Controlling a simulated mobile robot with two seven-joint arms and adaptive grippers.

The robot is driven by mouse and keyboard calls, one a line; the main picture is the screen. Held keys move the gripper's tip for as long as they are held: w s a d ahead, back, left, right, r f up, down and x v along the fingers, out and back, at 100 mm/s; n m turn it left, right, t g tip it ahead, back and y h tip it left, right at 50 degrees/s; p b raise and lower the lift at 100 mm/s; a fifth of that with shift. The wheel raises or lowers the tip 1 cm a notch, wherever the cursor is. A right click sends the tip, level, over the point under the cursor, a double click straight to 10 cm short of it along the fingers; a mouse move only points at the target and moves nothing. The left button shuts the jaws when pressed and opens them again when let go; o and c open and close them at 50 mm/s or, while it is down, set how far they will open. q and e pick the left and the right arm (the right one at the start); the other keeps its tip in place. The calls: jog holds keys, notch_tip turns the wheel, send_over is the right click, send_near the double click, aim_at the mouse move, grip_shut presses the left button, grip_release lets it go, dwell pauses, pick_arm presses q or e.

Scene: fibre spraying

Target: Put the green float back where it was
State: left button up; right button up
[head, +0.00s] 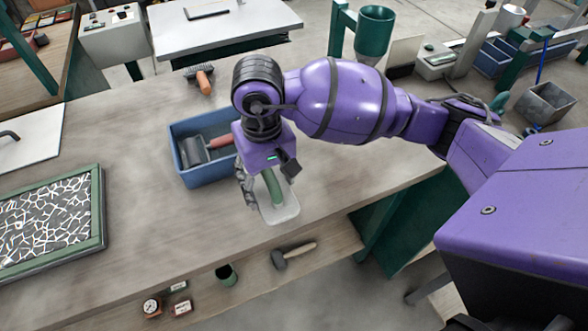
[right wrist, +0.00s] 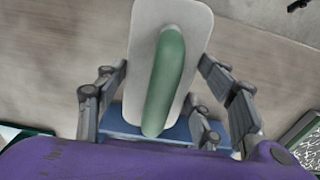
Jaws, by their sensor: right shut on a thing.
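The green float (head: 287,212) has a pale grey plate and a green handle. It is just right of the blue bin, near the table's front edge; I cannot tell whether its plate touches the tabletop. My right gripper (head: 264,187) is over it and shut on it, partly hiding the handle. In the right wrist view the float's green handle (right wrist: 165,82) runs lengthwise between my right gripper's fingers (right wrist: 165,100), with the pale plate behind it. My left gripper is not in view.
The blue bin (head: 198,178) holds a roller with a red handle (head: 221,142). A brush with an orange handle (head: 204,82) lies behind it. A green-framed panel (head: 50,222) is at the left. A hammer (head: 293,255) lies on the lower shelf. The tabletop between panel and bin is clear.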

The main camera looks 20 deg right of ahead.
jog(key=d+f, duration=0.2)
jog(key=shift+w+f, duration=0.3)
jog(key=shift+w, duration=0.05)
jog(key=f, duration=0.3)
jog(key=shift+w+d+f, duration=0.15)
jog(key=shift+d+f, duration=0.05)
jog(key=shift+f, duration=0.05)
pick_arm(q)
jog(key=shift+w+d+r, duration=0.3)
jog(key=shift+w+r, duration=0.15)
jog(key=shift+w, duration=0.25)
pick_arm(e)
jog(key=shift+f, duration=0.1)
jog(key=o, duration=0.8)
jog(key=shift+f, duration=0.15)
jog(key=o, duration=0.5)
jog(key=shift+c, duration=0.2)
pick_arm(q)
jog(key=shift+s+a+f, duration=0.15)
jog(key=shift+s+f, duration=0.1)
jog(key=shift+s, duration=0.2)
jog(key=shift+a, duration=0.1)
